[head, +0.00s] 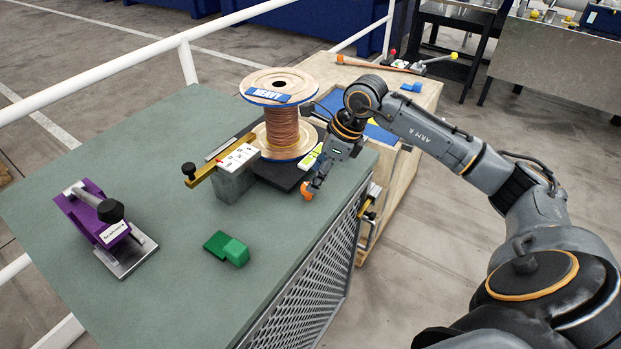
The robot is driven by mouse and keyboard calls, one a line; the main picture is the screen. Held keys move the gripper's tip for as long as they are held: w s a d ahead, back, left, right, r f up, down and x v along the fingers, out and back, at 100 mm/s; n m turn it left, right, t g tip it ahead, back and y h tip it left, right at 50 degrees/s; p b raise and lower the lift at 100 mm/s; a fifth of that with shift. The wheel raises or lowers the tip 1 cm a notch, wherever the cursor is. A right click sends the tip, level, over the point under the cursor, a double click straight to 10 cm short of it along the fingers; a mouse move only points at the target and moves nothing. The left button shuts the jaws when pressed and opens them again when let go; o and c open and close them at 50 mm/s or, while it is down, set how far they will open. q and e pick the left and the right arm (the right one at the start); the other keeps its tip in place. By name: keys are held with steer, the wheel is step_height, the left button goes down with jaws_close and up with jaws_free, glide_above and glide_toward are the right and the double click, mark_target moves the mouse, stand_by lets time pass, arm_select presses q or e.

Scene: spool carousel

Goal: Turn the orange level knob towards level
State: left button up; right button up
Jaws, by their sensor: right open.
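The orange level knob (306,191) shows at the right edge of the green-grey bench, at the front corner of a dark base plate (279,174). My right gripper (317,180) points down at it from the upper right, its fingers open and close around or beside the knob. I cannot tell whether they touch it. A yellow-green level vial (311,157) lies just left of the gripper, partly hidden by it. The wooden spool of copper wire (283,127), labelled HEAVY, stands upright above the plate. My left gripper is not in view.
A brass bar with a black knob (190,170) and white label blocks stands left of the spool. A purple clamp-like tool (97,213) and a green block (235,252) lie on the bench (170,290). A wooden cart (425,95) stands behind. The bench front is mostly clear.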

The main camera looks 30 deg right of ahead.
steer(key=shift+p+x, duration=0.35)
steer(key=shift+x, duration=1.65)
steer(key=c, duration=1.1)
steer(key=shift+f+n+b, duration=0.1)
steer(key=shift+n+b, duration=0.2)
steer(key=shift+b, duration=0.25)
steer(key=shift+c, duration=0.2)
steer(key=shift+b, duration=0.3)
steer(key=shift+n, duration=0.4)
